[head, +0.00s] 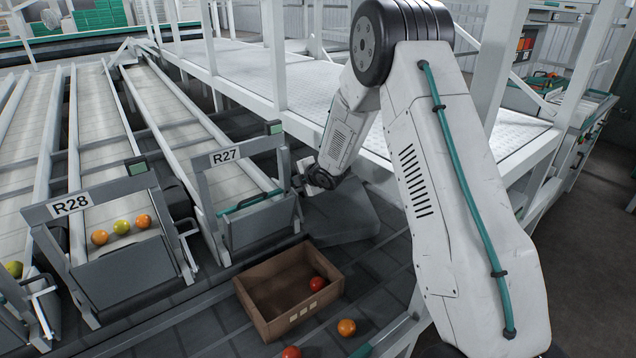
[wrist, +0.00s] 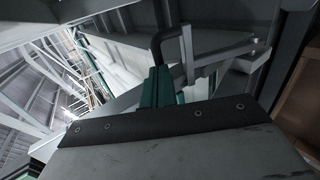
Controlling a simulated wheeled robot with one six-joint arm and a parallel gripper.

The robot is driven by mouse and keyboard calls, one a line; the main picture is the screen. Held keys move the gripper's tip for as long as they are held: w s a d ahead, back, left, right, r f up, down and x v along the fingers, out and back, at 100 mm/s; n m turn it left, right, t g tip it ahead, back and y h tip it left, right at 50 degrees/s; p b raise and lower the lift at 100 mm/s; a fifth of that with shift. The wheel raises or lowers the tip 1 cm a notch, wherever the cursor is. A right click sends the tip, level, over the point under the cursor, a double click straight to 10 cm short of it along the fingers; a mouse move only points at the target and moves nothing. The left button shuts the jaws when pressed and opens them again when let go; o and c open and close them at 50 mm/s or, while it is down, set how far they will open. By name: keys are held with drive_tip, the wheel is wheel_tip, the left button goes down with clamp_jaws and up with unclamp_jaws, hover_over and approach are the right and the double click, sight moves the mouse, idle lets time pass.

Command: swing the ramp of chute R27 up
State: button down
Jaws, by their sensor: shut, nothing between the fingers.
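Chute R27, marked by its sign (head: 225,156), stands left of my gripper (head: 318,182) in the head view. Its grey front panel (head: 260,224) is steep, much like the panel of R28, with a teal bar (head: 250,201) along its top. I cannot tell for sure which part is the ramp or how far it is swung. My gripper is beside the chute's right side. Contact cannot be told.
Chute R28 (head: 70,204) at left holds several fruits. A grey slab (head: 345,222) lies under my gripper. A white-framed platform (head: 345,80) stands behind.

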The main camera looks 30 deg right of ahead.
drive_tip(key=shift+g, duration=0.4)
drive_tip(key=shift+w+a+f, duration=0.1)
drive_tip(key=shift+w+f, duration=0.1)
drive_tip(key=shift+w, duration=0.5)
drive_tip(key=shift+w+a+f, duration=0.15)
drive_tip(key=shift+w+f, duration=0.1)
drive_tip(key=shift+w, duration=0.4)
drive_tip(key=shift+w+a+f, duration=0.1)
drive_tip(key=shift+w+f, duration=0.1)
drive_tip(key=shift+w, duration=0.5)
